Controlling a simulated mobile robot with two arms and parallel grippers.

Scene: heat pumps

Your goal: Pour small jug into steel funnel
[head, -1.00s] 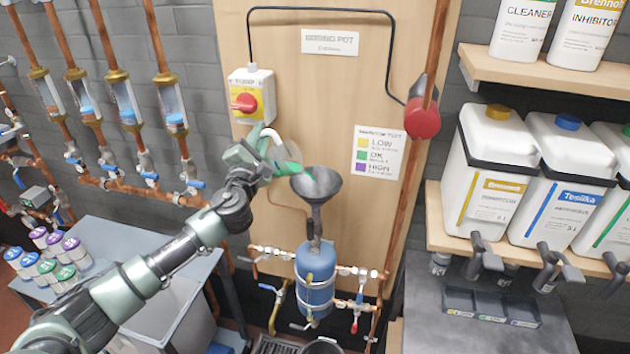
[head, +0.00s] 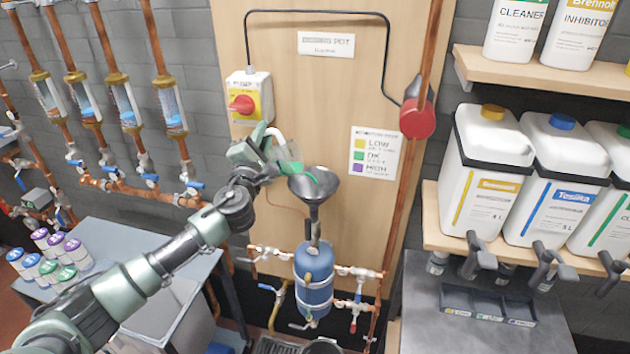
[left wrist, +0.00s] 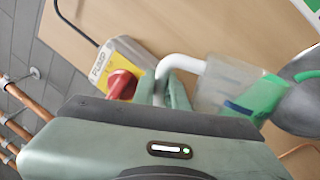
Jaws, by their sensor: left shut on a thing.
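The small jug (head: 289,153) is a clear vessel with a white handle and green liquid. My left gripper (head: 262,144) is shut on its handle and holds the jug tilted at the upper left of the steel funnel. The steel funnel (head: 313,190) is a dark grey cone above the blue dosing pot (head: 313,275). Green liquid shows at the jug's mouth and inside the funnel. In the left wrist view the jug (left wrist: 222,85) is tipped toward the funnel (left wrist: 298,108), with green liquid at its lower side. My right gripper is not in view.
A red and yellow pump switch (head: 245,100) is on the wooden board just above my left gripper. Copper pipes and valves surround the pot. White canisters (head: 492,165) stand on a shelf at right. Small capped bottles (head: 45,260) stand on the left table.

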